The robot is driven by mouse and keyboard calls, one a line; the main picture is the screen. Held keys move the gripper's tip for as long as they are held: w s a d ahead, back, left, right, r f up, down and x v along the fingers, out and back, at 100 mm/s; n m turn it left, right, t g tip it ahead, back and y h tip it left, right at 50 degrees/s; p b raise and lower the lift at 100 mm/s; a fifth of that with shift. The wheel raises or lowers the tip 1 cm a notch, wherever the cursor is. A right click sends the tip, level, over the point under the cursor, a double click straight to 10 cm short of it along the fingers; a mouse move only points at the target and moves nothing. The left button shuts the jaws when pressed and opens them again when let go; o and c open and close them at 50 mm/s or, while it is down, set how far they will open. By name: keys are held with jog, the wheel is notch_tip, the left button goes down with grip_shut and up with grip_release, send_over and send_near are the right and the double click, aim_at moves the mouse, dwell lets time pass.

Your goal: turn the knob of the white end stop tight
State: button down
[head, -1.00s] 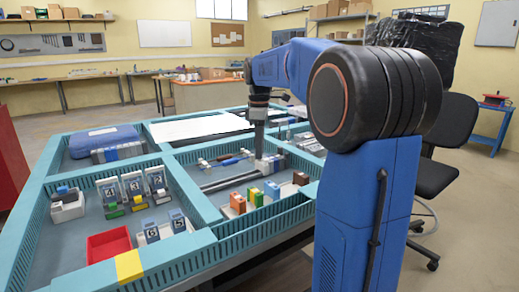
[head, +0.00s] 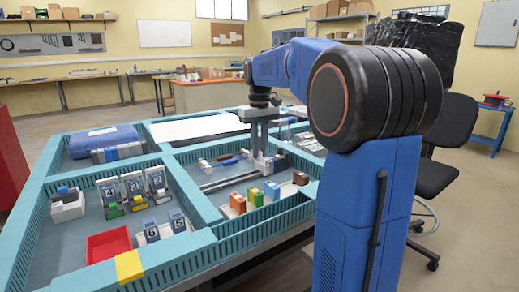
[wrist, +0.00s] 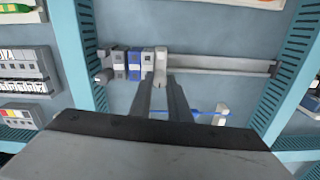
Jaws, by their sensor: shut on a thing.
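The white end stop (wrist: 161,57) sits on the grey rail (wrist: 220,65) in the wrist view, at the right end of a row of grey and blue modules (wrist: 127,63). My gripper (wrist: 160,78) points down at it, with both fingertips close together at its near edge. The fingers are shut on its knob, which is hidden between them. In the head view my gripper (head: 259,155) stands upright over the rail in the middle compartment, and the end stop is too small to make out clearly there.
A blue-shafted tool (wrist: 185,114) and a white block (wrist: 222,114) lie near the fingers. Teal compartment walls (wrist: 290,70) stand on both sides. Orange (head: 238,202), green (head: 256,197), blue (head: 271,190) and brown (head: 300,178) blocks stand at the compartment's front. The rail's right part is bare.

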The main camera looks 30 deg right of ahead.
jog(key=m, duration=0.4)
jog(key=shift+m, duration=0.3)
jog(key=m, duration=1.2)
dwell(0.4)
jog(key=c, duration=1.9)
grip_release()
notch_tip(320, 180, up, 18)
jog(key=shift+f, duration=0.25)
